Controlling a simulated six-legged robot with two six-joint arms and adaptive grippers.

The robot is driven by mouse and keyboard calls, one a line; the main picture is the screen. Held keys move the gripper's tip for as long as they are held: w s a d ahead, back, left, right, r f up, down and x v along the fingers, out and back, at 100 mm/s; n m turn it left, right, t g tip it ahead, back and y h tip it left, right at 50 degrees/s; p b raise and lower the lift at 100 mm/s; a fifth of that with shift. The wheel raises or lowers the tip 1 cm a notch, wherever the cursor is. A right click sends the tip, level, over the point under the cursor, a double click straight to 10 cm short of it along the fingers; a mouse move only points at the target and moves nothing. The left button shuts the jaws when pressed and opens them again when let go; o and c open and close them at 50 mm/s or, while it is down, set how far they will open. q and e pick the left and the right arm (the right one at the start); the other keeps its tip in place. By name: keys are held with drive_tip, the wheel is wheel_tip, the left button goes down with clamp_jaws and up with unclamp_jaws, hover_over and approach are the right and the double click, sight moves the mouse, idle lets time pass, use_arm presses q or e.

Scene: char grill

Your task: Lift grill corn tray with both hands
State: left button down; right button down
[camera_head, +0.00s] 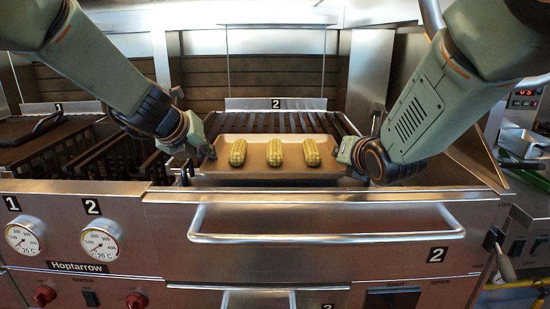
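The tray (256,172) is a shallow tan metal tray on the grate of grill section 2. Three yellow-green corn cobs (275,152) lie side by side in it. My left gripper (207,152) is at the tray's left end, with its fingertips at or very near the rim. My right gripper (340,152) is at the tray's right end, its fingers mostly hidden behind my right wrist. I cannot tell whether either gripper is shut on the rim.
The grill grate (270,122) extends behind the tray. A front drawer handle (325,238) sticks out below. Dials (101,240) are at the lower left. A dark-handled plate (35,135) covers part of section 1. More kitchen equipment stands at the right.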

use_arm(q)
drive_tip(key=shift+r+p, duration=0.25)
drive_tip(key=shift+p, duration=0.05)
use_arm(e)
drive_tip(key=shift+r, duration=0.25)
